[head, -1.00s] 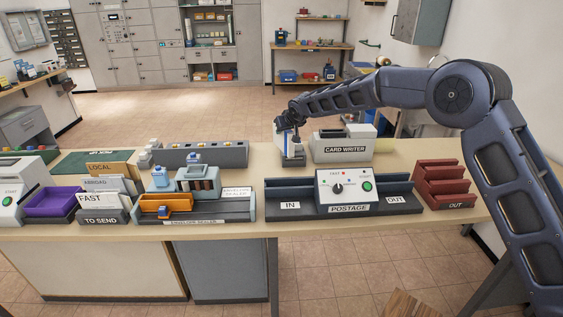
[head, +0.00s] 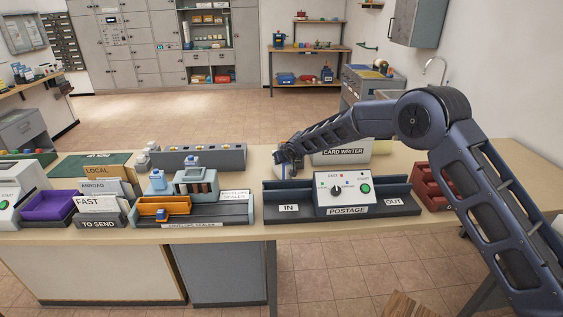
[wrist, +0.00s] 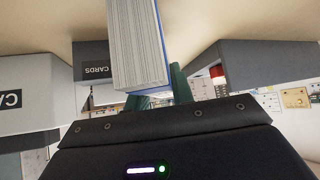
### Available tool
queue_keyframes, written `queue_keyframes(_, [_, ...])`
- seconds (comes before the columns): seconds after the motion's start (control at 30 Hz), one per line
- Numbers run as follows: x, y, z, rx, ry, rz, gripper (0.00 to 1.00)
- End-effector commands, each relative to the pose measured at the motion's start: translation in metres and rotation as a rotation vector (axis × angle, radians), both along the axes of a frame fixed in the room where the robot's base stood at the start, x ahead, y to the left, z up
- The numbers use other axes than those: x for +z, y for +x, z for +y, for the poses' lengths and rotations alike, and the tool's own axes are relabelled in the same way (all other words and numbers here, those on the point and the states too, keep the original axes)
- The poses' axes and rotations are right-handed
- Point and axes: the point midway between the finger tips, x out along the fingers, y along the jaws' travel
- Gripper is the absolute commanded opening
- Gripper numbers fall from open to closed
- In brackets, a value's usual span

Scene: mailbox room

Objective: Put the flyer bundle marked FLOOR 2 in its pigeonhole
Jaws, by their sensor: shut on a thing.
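My gripper (head: 284,158) is over the table behind the postage machine's left end, small and dark in the head view. In the wrist view its green fingers (wrist: 158,94) are shut on a thick stack of pale sheets with a blue side, the bundle (wrist: 136,45). No marking on the bundle is readable, so I cannot tell whether it says FLOOR 2. In the head view the bundle is mostly hidden behind the gripper. A dark rack of small compartments (head: 64,45) hangs on the far left wall; its labels are too small to read.
The postage machine (head: 343,186) and card writer (head: 341,154) stand close to my gripper. The envelope sealer (head: 193,225) and TO SEND rack (head: 98,223) are at the left. Open floor (head: 190,110) lies behind the table (head: 255,232).

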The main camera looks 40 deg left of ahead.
Motion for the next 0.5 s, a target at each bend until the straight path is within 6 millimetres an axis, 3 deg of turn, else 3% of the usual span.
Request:
queue_keyframes(0.37, [-0.0033,0.0003,0.0004,0.000,0.002,-0.001,0.00])
queue_keyframes(0.4, [-0.0033,0.0003,0.0002,0.000,0.001,0.000,0.31])
queue_keyframes(0.5, [-0.0031,0.0004,0.0001,0.000,0.001,0.000,0.45])
